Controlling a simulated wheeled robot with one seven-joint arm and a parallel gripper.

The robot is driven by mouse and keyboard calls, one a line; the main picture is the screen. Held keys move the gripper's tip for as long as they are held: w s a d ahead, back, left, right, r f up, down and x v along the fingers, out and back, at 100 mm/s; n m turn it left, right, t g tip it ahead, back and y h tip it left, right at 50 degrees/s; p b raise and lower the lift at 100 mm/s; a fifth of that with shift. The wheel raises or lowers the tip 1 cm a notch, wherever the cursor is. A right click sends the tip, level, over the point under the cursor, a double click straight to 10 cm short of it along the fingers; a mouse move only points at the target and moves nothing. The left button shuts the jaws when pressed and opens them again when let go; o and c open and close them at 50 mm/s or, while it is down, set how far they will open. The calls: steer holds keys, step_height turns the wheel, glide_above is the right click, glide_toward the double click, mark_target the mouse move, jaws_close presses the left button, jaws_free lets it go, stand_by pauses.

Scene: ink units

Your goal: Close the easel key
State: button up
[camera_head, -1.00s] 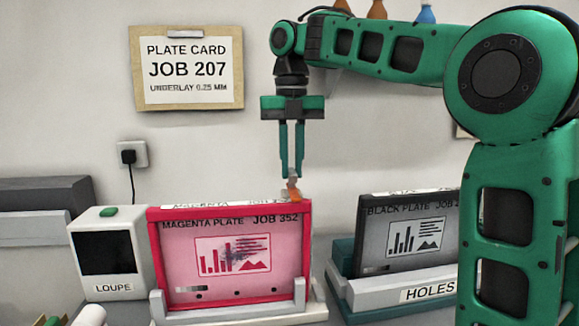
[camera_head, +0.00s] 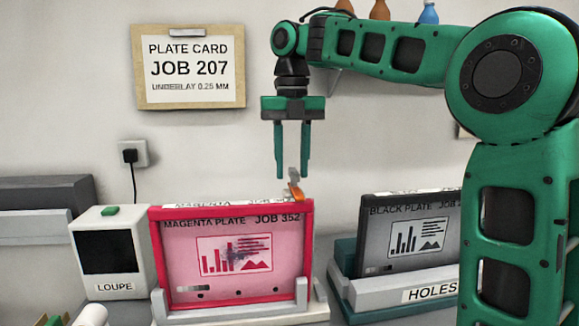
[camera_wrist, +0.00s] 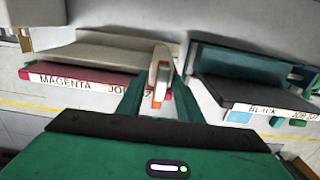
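The easel key, a small lever with a grey part and an orange part (camera_head: 296,191), stands tilted at the top right corner of the magenta plate's easel (camera_head: 308,240). In the wrist view the key (camera_wrist: 160,82) shows upright between my fingers. My gripper (camera_head: 292,176) points straight down above that corner. Its two green fingers are spread, one on each side of the key's upper end, with visible gaps. The gripper also shows in the wrist view (camera_wrist: 158,108). The magenta plate (camera_head: 235,255) rests in its easel. The key's lower joint is hard to make out.
A black plate (camera_head: 408,240) stands in a holder labelled HOLES (camera_head: 430,292) to the right. A LOUPE box (camera_head: 112,255) stands close on the left. A plate card reading JOB 207 (camera_head: 190,65) hangs on the wall.

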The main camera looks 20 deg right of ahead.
mark_target(291, 169)
step_height(291, 169, up, 11)
steer(key=shift+f, duration=0.15)
stand_by(0.6)
steer(key=shift+w+a, duration=0.1)
stand_by(0.5)
